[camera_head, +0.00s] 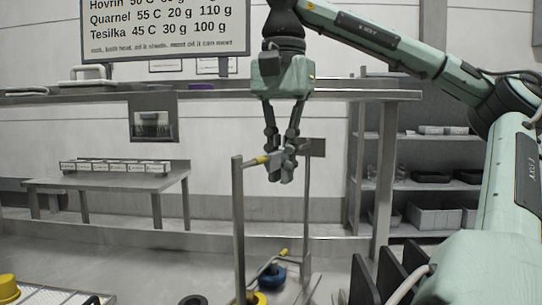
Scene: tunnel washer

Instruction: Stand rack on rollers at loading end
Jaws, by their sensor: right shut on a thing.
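A metal rack (239,225) with two grey uprights and a top crossbar stands upright in the middle of the head view. The crossbar has a yellow section beside the fingers. My right gripper (281,172) points down and is shut on the rack's top crossbar, between the uprights. The rack's lower part is cut off by the bottom edge, so I cannot tell what it rests on. My left gripper is out of view. I cannot make out the rollers for certain.
A blue round item (270,275) and a yellow one (256,298) show low around the rack. A small table (105,184) with a row of labelled boxes stands behind left. Shelves (420,186) with bins stand at right. A white tray (50,292) lies bottom left.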

